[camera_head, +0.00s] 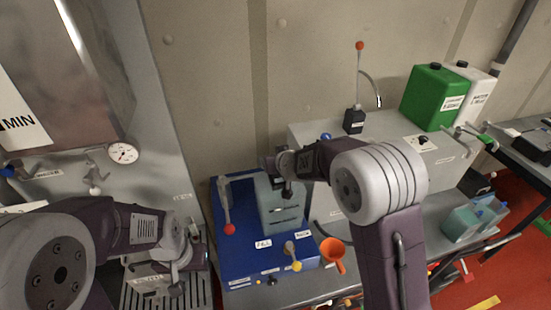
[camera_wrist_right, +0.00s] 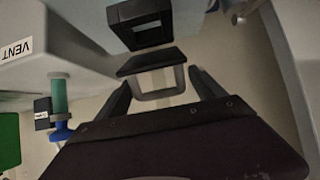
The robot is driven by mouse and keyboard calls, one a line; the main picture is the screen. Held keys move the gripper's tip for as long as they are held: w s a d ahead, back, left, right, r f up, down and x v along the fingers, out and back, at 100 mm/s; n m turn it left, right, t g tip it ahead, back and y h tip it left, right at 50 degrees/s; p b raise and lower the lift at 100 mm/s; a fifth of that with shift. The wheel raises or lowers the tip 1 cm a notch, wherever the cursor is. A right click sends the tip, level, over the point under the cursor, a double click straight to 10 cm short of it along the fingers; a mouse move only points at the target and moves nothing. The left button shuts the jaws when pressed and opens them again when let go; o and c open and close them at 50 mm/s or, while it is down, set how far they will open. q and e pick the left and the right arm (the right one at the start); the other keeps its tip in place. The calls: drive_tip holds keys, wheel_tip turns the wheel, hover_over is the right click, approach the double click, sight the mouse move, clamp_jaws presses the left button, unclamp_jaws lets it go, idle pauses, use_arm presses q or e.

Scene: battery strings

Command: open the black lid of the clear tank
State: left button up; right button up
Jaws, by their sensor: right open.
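The clear tank (camera_head: 283,212), grey-blue and see-through, stands on a blue base (camera_head: 245,205) in the head view. Its top is partly hidden by my right gripper (camera_head: 281,168). In the right wrist view the tank (camera_wrist_right: 180,14) is at the top, with a dark square frame on it. Beside the frame is the black lid (camera_wrist_right: 150,62), with a pale loop (camera_wrist_right: 160,88) below it. My right gripper (camera_wrist_right: 163,90) is open, its fingers on either side of the loop; contact cannot be told. My left gripper (camera_head: 174,280) is low at the left, its fingers unclear.
A red-tipped lever (camera_head: 226,200), a yellow-tipped valve (camera_head: 293,258) and an orange funnel (camera_head: 333,250) surround the tank. A grey box (camera_head: 390,160) with a green can (camera_head: 433,97) stands to the right. A gauge (camera_head: 123,152) is at the left.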

drive_tip(key=v, duration=0.8)
drive_tip(key=shift+p, duration=0.35)
drive_tip(key=shift+c, duration=0.3)
